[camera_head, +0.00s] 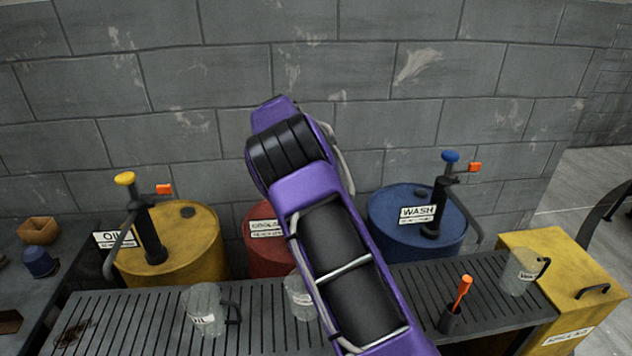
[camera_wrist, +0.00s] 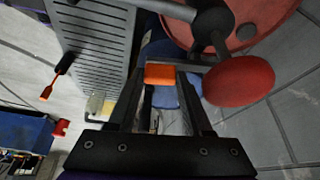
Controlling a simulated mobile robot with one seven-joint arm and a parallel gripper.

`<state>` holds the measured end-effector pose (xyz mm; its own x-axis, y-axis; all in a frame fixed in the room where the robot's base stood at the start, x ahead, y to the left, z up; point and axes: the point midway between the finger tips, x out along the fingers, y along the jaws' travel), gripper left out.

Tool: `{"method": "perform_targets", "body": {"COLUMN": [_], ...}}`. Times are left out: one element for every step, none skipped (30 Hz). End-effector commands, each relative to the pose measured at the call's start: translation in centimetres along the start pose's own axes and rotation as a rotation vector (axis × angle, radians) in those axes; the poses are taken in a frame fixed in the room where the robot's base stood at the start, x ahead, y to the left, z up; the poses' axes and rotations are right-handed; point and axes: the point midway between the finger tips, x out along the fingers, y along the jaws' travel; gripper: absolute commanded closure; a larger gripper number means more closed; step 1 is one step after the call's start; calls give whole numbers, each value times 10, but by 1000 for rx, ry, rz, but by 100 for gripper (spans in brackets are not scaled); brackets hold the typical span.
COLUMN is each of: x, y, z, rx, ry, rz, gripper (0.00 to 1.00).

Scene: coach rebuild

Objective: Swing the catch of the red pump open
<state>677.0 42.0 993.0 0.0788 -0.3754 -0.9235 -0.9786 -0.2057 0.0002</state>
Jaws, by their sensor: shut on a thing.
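The red pump's orange catch (camera_wrist: 160,72) sits between the tips of my gripper (camera_wrist: 164,80) in the wrist view, and the gripper is shut on it. The pump's red knob (camera_wrist: 238,80) is just right of the right finger. A dark pump post (camera_wrist: 213,20) rises from the red drum (camera_wrist: 265,15) behind. In the head view my purple arm covers most of the red drum (camera_head: 256,248) and hides its pump and my gripper.
A yellow drum (camera_head: 195,240) with a yellow-topped pump stands left; a blue drum (camera_head: 385,215) with a blue-topped pump stands right. Clear jugs (camera_head: 204,300) and an orange-handled tool (camera_head: 462,290) stand on the slatted bench (camera_head: 115,315). A block wall is behind.

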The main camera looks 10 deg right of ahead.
Motion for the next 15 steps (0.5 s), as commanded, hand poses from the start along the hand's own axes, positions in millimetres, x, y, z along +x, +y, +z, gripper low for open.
{"method": "perform_targets", "body": {"x": [0, 0, 0, 0, 0, 0, 0, 0, 0, 0, 0, 0, 0, 0, 0], "y": [0, 0, 0, 0, 0, 0, 0, 0, 0, 0, 0, 0, 0, 0, 0], "z": [1, 1, 1, 1, 1, 1, 1, 1, 1, 1, 1, 1, 1, 1, 1], "rx": [1, 1, 2, 1, 1, 1, 1, 1, 1, 1, 1, 1, 1, 1, 0], "ry": [-2, -2, -2, -3, -3, -3, -3, -3, -3, -3, -3, -2, -2, -2, -2], "rz": [1, 1, 1, 1, 1, 1, 1, 1, 1, 1, 0, 0, 0, 0, -1], "gripper": [100, 100, 100, 100, 100, 100, 100, 100, 100, 47, 41, 34, 29, 23, 20]}}
